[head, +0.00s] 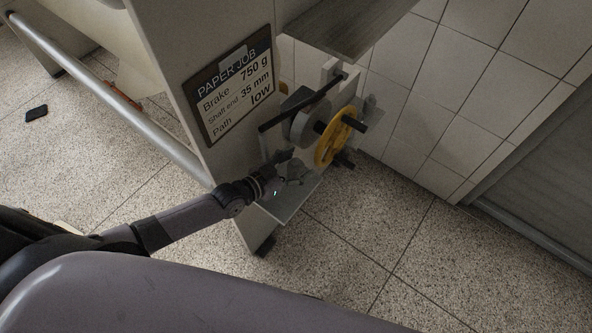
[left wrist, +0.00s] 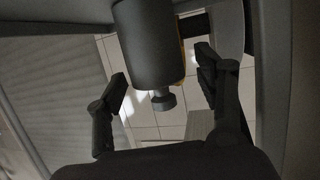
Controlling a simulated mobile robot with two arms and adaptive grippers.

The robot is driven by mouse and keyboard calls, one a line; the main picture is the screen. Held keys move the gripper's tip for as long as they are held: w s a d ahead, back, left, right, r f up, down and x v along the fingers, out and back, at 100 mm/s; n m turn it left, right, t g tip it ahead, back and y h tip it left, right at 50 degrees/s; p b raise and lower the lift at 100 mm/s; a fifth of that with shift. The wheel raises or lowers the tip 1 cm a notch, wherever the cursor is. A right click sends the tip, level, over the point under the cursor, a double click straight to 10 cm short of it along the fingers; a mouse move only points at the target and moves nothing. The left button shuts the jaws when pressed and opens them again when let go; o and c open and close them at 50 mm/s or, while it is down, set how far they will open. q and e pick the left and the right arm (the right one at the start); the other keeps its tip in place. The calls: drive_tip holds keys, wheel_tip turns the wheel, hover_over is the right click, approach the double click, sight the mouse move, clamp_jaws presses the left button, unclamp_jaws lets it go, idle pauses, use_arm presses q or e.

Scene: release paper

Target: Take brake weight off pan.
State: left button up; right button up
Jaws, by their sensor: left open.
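My left gripper (head: 290,168) reaches in from the left to the brake assembly on the side of the machine. It is open. In the left wrist view its two fingers (left wrist: 161,82) stand apart, with a dark grey cylinder (left wrist: 148,45) with a small knob (left wrist: 162,99) beyond and between them. This looks like the brake weight, but I cannot tell whether the fingers touch it. In the head view the weight and pan are not clearly distinguishable near the gripper. A flat grey plate (head: 294,203) lies below the gripper. My right gripper is not in view.
A yellow wheel (head: 334,138) and a grey disc (head: 303,128) sit just right of the gripper. A sign (head: 233,88) on the panel reads brake 750 g, shaft end 35 mm, path low. A grey board (head: 345,28) overhangs above. The floor at right is clear.

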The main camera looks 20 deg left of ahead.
use_arm(q)
drive_tip(key=shift+c, duration=0.5)
clamp_jaws()
idle(0.4)
